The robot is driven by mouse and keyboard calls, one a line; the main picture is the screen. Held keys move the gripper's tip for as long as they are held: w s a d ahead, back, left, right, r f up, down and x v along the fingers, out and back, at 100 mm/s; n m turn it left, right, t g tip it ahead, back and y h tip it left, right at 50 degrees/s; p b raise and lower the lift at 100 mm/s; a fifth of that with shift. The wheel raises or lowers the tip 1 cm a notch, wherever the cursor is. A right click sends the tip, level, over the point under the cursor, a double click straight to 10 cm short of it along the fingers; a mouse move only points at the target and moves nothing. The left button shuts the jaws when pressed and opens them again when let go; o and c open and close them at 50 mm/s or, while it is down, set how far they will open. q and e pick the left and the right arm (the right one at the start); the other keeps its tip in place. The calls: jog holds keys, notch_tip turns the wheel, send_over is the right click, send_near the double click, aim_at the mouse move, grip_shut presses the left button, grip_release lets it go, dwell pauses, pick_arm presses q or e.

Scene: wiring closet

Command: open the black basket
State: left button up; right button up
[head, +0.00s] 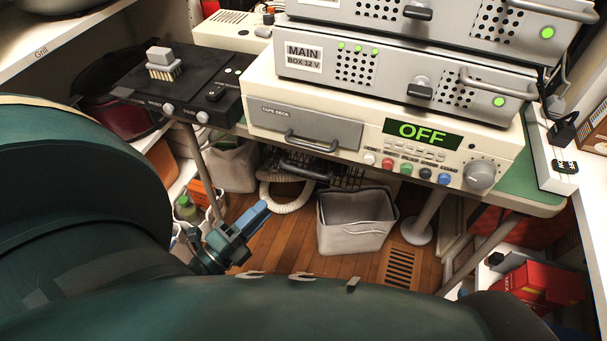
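A black wire basket (345,177) hangs under the table, below the cream tape deck. Its dark handle (304,172) faces me, and the deck and tabletop hide most of the basket. It looks pushed in under the tabletop. My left gripper (262,207), with blue fingertips, is over the floor, below and left of the handle and apart from it. It holds nothing that I can see. The angle does not show whether its fingers are apart. My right gripper is not in view.
The tape deck (280,124) shows OFF and stands on the green table (515,183) under grey boxes. A grey fabric bin (355,235) stands on the wooden floor below the basket. A white coiled hose (290,205) hangs near the handle. A table leg (202,170) is at left.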

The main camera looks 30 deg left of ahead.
pick_arm(q)
jog(key=b+x, duration=0.2)
jog(key=x, duration=1)
jog(key=shift+w, duration=0.15)
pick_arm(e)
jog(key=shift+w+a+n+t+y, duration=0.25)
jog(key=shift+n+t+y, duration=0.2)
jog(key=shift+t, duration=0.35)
pick_arm(q)
jog(key=shift+d, duration=0.1)
jog(key=shift+c, duration=0.2)
grip_shut()
